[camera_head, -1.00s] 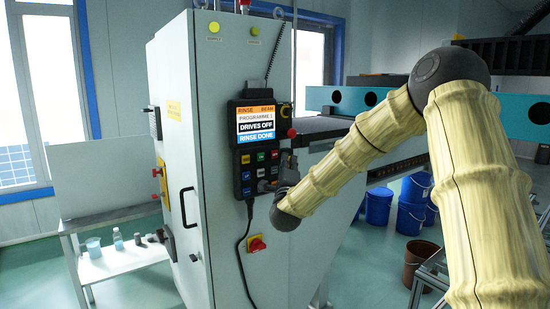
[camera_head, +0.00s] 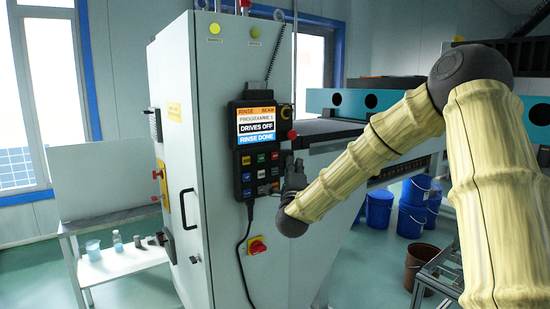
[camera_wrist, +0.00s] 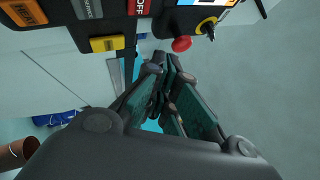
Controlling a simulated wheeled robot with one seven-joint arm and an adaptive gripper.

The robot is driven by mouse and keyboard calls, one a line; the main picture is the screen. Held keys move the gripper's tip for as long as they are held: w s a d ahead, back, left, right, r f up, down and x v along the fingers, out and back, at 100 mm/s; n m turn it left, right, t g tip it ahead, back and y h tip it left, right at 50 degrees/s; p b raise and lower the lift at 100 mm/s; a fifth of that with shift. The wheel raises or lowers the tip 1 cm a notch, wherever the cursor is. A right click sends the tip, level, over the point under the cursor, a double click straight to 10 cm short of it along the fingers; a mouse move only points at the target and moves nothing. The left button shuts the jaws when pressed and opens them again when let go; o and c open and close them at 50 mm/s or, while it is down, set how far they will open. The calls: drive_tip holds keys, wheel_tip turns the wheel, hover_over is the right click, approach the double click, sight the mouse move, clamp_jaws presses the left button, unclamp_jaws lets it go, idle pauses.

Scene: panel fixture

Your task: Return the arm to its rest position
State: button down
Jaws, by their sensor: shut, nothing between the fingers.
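My arm, in a padded yellow sleeve, reaches in from the right in the head view. My gripper (camera_head: 290,168) is just right of the control pendant (camera_head: 258,152) on the grey cabinet, apart from its buttons as far as I can see. In the wrist view my gripper (camera_wrist: 172,80) is shut and empty. The pendant screen (camera_head: 256,124) reads "DRIVES OFF" and "RINSE DONE".
The cabinet (camera_head: 225,60) carries a red-and-yellow switch (camera_head: 257,246) below the pendant. A red button (camera_head: 292,135) sits beside the pendant. A teal machine beam (camera_head: 390,98) stands behind my arm. Blue buckets (camera_head: 379,208) and a brown bin (camera_head: 420,262) stand on the floor.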

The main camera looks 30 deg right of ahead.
drive_tip(key=s+a+f+n+g+y, duration=0.25)
drive_tip(key=a+f+n, duration=0.25)
drive_tip(key=f, duration=0.7)
drive_tip(key=s+a+f+n+g+y, duration=0.1)
drive_tip(key=a+f+n+y, duration=0.4)
drive_tip(key=f, duration=0.7)
drive_tip(key=s+a+f+n+g+y, duration=0.1)
drive_tip(key=a+f+n+y, duration=0.4)
drive_tip(key=f, duration=0.8)
drive_tip(key=s+a+f+n+g, duration=0.3)
drive_tip(key=s+a+f, duration=0.1)
drive_tip(key=s+f, duration=0.4)
drive_tip(key=s+a+f+n+g, duration=0.2)
drive_tip(key=s+a+f+g, duration=0.15)
drive_tip(key=s+f, duration=0.45)
drive_tip(key=s+a+f+n+g, duration=0.2)
drive_tip(key=s+f, duration=0.2)
drive_tip(key=s, duration=0.6)
drive_tip(key=s+a+f+n+g, duration=0.2)
drive_tip(key=s+f, duration=0.3)
drive_tip(key=s, duration=0.5)
drive_tip(key=s+a+f+n+g, duration=0.2)
drive_tip(key=s+f+n+g, duration=0.1)
drive_tip(key=s, duration=0.7)
wheel_tip(320, 180, down, 2)
drive_tip(key=shift+a+n+g+y, duration=0.4)
drive_tip(key=shift+n+y, duration=0.05)
drive_tip(key=shift+n, duration=0.25)
drive_tip(key=shift+s, duration=0.1)
